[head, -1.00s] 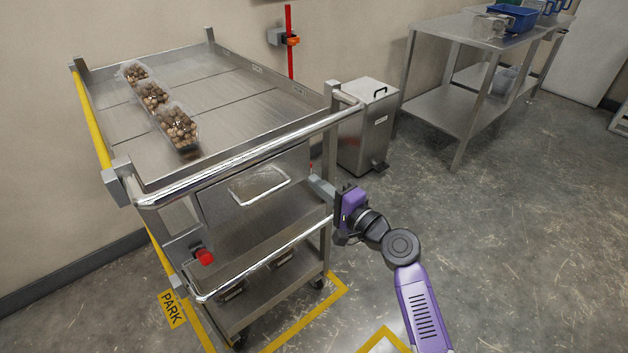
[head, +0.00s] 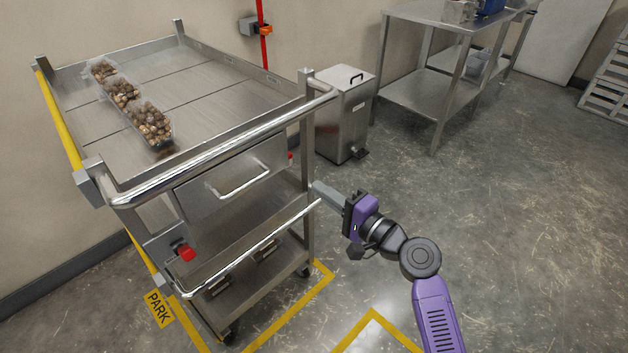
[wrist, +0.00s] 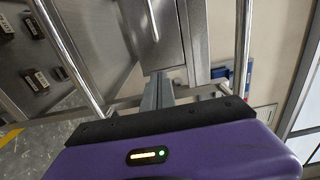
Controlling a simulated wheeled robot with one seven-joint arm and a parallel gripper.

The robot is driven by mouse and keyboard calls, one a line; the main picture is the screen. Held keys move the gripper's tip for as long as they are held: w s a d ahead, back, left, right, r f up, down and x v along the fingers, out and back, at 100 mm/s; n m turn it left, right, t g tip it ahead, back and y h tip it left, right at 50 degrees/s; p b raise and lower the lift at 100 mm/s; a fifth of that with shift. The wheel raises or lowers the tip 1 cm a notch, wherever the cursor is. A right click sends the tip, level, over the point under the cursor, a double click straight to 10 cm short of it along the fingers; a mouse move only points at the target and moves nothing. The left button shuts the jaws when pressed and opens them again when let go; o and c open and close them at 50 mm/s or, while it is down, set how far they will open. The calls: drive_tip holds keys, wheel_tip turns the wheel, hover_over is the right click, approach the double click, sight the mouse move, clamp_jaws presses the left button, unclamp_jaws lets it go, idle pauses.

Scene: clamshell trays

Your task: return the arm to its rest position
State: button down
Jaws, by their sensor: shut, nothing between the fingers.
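My gripper (head: 318,188) is at the end of my purple and black arm, in the middle of the head view. Its grey fingers are together with nothing between them, pointing left toward the cart's right front post. In the head view they overlap the end of the lower front rail; I cannot tell whether they touch it. In the wrist view the shut fingers (wrist: 158,92) point up at the cart's metal parts.
The steel cart (head: 225,105) holds several clear clamshell trays (head: 150,125) of brown round items along its left side. A drawer handle (head: 240,180) and rails face me. A steel bin (head: 340,115) stands behind. Floor at right is clear.

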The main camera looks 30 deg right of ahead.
drive_tip(key=s+d+n+h+p, duration=0.2)
drive_tip(key=s+d+n+h, duration=0.25)
drive_tip(key=s+h, duration=0.5)
drive_tip(key=s+a+r+n+y+p, duration=0.1)
drive_tip(key=s+a+r+n+p, duration=0.1)
drive_tip(key=s, duration=0.8)
drive_tip(key=s+a+r+n+g+y+p, duration=0.1)
drive_tip(key=s+a+r+n+p, duration=0.1)
drive_tip(key=s, duration=0.9)
drive_tip(key=s+a+r+n+g+y+p, duration=0.1)
drive_tip(key=s+a+r+n+y+p, duration=0.1)
drive_tip(key=s, duration=0.9)
drive_tip(key=a+r+n+p, duration=0.1)
drive_tip(key=a+r+n, duration=0.1)
drive_tip(key=a+n, duration=0.1)
drive_tip(key=shift+a+r+n, duration=0.25)
drive_tip(key=shift+n, duration=0.2)
drive_tip(key=shift+s, duration=0.1)
